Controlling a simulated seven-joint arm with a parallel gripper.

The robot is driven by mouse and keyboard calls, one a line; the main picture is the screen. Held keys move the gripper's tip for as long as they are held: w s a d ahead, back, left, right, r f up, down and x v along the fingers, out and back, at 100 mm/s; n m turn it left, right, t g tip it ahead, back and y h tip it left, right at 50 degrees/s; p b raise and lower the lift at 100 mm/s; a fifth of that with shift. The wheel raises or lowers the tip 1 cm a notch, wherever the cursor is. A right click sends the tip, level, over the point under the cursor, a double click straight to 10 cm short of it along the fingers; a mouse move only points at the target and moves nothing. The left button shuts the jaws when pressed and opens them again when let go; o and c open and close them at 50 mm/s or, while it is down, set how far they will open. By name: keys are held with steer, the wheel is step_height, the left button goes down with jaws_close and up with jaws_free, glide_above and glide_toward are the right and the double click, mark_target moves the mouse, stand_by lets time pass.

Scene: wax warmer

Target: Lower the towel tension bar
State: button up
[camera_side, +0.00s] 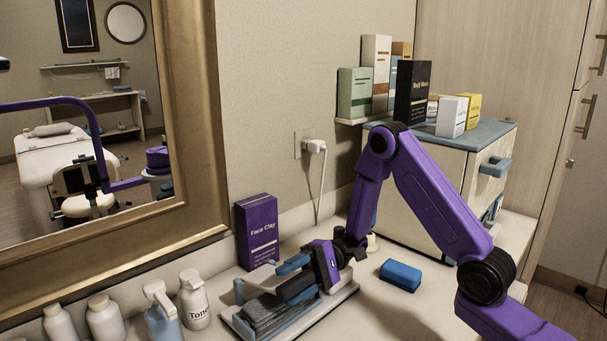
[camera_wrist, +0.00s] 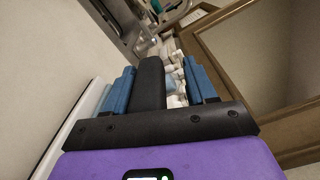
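The towel holder (camera_side: 238,325) stands on the counter below the mirror in the side view, a pale tray with grey folded towels (camera_side: 270,315) on it. A pale bar (camera_side: 258,274), which looks like the tension bar, sits raised above the towels' far end, beside a small blue upright part. My gripper (camera_side: 292,278) is low over the near right end of the holder. Its blue fingers are apart, also in the wrist view (camera_wrist: 160,88). A black block lies between them; I cannot tell if it is mine. Contact with the bar is hidden.
A purple Face Clay box (camera_side: 257,232) stands behind the holder. White bottles (camera_side: 195,299) and a blue pump bottle (camera_side: 163,318) stand to its left. A blue block (camera_side: 400,275) lies to the right, before a cream cabinet (camera_side: 415,205).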

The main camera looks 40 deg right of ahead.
mark_target(278, 280)
steer(key=w+r+m, duration=0.2)
steer(key=r+m, duration=0.1)
steer(key=shift+r, duration=0.25)
steer(key=w+r+m, duration=0.2)
steer(key=m, duration=0.1)
steer(key=shift+w+r, duration=0.35)
steer(key=shift+w, duration=0.05)
steer(key=w+r+m, duration=0.3)
steer(key=w+m, duration=0.4)
steer(key=w, duration=0.2)
steer(key=d, duration=1.8)
step_height(278, 280, up, 6)
steer(key=m, duration=0.1)
steer(key=shift+w+a+r, duration=0.15)
steer(key=shift+w+a, duration=0.1)
steer(key=shift+w, duration=0.15)
